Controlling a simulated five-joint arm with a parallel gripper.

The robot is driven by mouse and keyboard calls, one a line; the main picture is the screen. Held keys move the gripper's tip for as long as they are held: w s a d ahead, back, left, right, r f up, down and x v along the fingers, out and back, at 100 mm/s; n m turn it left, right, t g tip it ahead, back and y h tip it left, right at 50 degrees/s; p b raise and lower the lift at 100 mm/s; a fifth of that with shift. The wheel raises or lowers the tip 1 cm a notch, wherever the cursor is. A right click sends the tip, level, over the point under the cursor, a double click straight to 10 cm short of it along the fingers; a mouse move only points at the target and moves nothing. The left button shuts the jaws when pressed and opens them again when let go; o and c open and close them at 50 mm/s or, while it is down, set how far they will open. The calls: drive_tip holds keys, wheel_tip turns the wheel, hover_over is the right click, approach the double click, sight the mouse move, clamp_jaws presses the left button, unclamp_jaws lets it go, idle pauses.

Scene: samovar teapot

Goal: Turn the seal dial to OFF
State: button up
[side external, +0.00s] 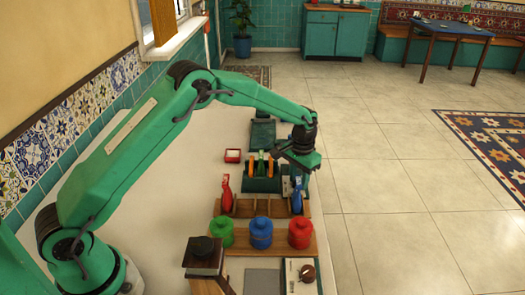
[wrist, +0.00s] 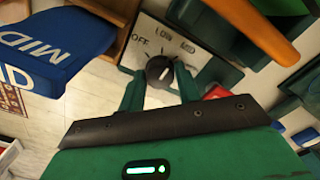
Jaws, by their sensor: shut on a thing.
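The seal dial is a dark round knob (wrist: 160,70) on a pale panel (wrist: 143,38) in the wrist view. The panel reads OFF at the upper left of the knob, with LOW and another small label toward the top and right. A short light mark shows on the knob's face, but I cannot tell exactly which label it faces. My gripper (wrist: 159,86) has one green finger on each side of the knob and is shut on it. In the side view my gripper (side external: 301,163) is low over the far end of the counter, and the knob is hidden there.
A blue piece lettered MID (wrist: 50,50) is close on the left in the wrist view. Orange (wrist: 252,30) and green upright pieces crowd the right. In the side view, red (side external: 226,193) and blue (side external: 297,196) pieces stand in a wooden rack, with green, blue and red canisters (side external: 300,234) nearer.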

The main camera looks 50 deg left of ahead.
drive_tip(key=shift+n, duration=0.4)
drive_tip(key=n, duration=1.3)
drive_tip(key=shift+n, duration=0.3)
idle(0.4)
drive_tip(key=o, duration=1)
drive_tip(key=shift+r, duration=0.15)
wheel_tip(320, 180, up, 7)
drive_tip(key=shift+r, duration=0.3)
